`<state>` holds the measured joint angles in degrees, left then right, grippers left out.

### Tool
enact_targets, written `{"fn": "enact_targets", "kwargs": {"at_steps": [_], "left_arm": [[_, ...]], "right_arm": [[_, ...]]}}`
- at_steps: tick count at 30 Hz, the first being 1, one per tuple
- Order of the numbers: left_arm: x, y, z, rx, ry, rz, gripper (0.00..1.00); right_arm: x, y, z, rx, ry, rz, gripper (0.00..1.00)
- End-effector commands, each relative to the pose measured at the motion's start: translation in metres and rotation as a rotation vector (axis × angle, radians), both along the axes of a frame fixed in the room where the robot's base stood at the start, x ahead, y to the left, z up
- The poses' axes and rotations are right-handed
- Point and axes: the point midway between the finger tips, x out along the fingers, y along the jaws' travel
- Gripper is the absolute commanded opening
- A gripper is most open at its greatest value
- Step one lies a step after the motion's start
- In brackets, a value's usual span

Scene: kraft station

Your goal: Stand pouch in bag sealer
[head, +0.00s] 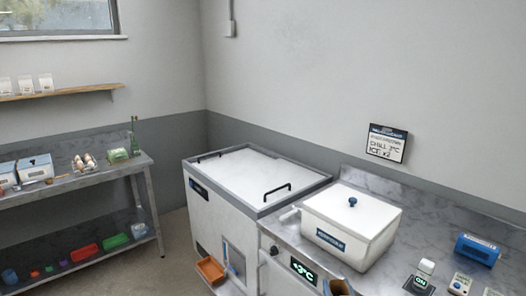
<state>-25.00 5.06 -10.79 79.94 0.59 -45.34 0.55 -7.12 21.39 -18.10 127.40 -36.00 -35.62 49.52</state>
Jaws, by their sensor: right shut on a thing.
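My right gripper (338,288) shows only as a small dark and orange-brown patch at the bottom edge, by the front of the counter. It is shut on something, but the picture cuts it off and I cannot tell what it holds. No pouch can be made out. A blue box-like device (478,249) with a pale label sits on the counter at the far right; I cannot tell if it is the bag sealer. My left gripper is not in view.
A white lidded box (350,222) with a blue knob stands on the marbled counter (432,216). An ON switch block (419,280) is near the right front. A white chest (240,180) with black handles stands left of it. A steel bench (75,178) holds small items.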

Motion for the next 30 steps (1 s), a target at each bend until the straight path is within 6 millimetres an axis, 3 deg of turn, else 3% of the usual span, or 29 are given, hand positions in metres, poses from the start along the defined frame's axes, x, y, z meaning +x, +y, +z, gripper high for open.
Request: {"fn": "enact_targets", "kwargs": {"at_steps": [6,10,30], "left_arm": [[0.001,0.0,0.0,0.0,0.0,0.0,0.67],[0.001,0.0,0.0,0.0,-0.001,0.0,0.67],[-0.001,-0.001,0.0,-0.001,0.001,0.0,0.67]], "right_arm": [[-0.021,-0.001,-0.035,0.003,0.004,-0.011,0.01],[-0.031,0.0,-0.048,0.002,0.002,-0.011,0.01],[-0.036,0.0,-0.054,-0.001,-0.005,-0.011,0.01]]}}
